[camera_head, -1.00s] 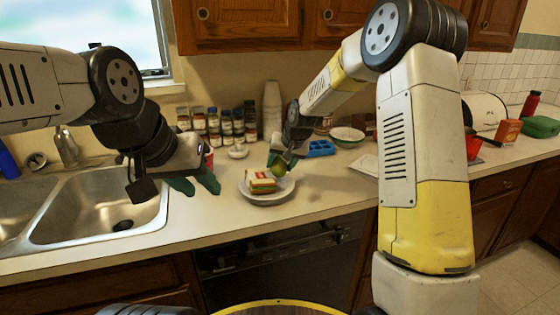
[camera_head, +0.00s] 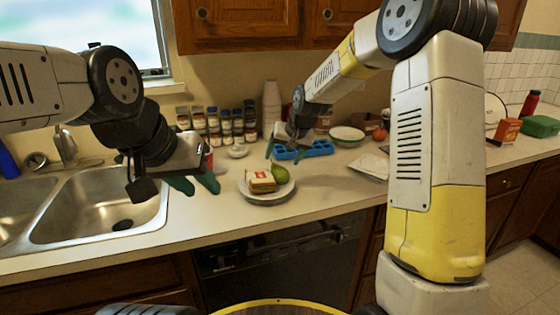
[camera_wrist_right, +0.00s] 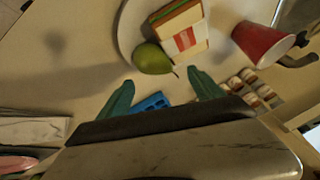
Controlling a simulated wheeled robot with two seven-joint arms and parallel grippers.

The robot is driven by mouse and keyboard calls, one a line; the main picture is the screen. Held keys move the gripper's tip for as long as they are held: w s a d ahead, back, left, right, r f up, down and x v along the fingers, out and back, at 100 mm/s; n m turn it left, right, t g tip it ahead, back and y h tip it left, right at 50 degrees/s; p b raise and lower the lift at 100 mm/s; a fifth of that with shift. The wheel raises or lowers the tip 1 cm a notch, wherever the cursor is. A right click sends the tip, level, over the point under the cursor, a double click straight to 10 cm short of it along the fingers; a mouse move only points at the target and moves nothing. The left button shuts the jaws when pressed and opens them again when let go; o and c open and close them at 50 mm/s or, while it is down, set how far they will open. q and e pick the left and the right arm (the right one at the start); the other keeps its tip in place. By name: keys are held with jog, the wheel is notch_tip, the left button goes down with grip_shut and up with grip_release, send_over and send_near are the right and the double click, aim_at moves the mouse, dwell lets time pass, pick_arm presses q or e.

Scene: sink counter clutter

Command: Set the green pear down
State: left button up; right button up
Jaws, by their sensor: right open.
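The green pear (camera_head: 280,174) rests on a white plate (camera_head: 268,198), beside a packaged sandwich (camera_head: 261,182). In the right wrist view the pear (camera_wrist_right: 152,58) lies at the plate's edge against the sandwich (camera_wrist_right: 180,28). My right gripper (camera_head: 283,151) is open and empty, above and behind the plate, clear of the pear. Its green fingers (camera_wrist_right: 163,95) are spread apart in the wrist view with the pear beyond them. My left gripper (camera_head: 195,186) is open and empty over the counter between the sink and the plate.
A blue compartment tray (camera_head: 317,149) stands behind the plate, near my right gripper. Several spice jars (camera_head: 226,126) and stacked cups (camera_head: 271,108) line the wall. A red cup (camera_wrist_right: 263,43) stands near the plate. The sink (camera_head: 100,208) is at left. The counter in front of the plate is clear.

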jog(key=s+d+r, duration=0.4)
jog(key=s+r, duration=0.3)
jog(key=s, duration=0.1)
jog(key=s+d+r, duration=0.4)
jog(key=s+r, duration=0.2)
jog(key=s, duration=0.2)
jog(key=s+d, duration=0.2)
jog(key=s, duration=0.7)
jog(key=s+d+f, duration=0.1)
jog(key=s+d, duration=0.1)
jog(key=s, duration=0.7)
jog(key=shift+s+d+n+t+h, duration=0.2)
jog(key=shift+n+t+h, duration=0.1)
jog(key=shift+t+h, duration=0.1)
